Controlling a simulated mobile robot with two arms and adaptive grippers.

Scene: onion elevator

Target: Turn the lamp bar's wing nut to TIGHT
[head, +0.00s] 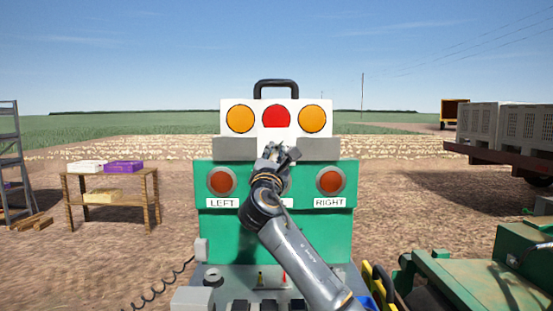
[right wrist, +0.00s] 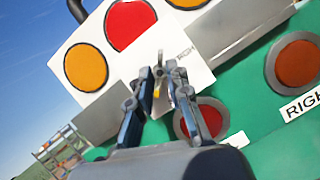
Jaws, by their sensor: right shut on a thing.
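The lamp bar (head: 292,106) is a white panel with two orange lamps and a red lamp, with a black handle on top. It stands upright on a grey mount (head: 234,148) over a green panel. My right gripper (head: 280,154) is at the bar's lower middle, its fingers closed around the small wing nut, which they mostly hide. In the right wrist view the fingertips (right wrist: 159,76) meet at the nut, where grey and yellow bits (right wrist: 157,93) show. A partly hidden label (right wrist: 186,52) is beside them; the nut's exact angle cannot be told. My left gripper is not in view.
The green panel (head: 225,230) carries red lamps labelled LEFT and RIGHT (head: 330,202); a middle one is mostly hidden by my arm. A console with small levers (head: 262,280) is below. A wooden table (head: 108,178) with crates stands left, a trailer with bins (head: 505,125) right.

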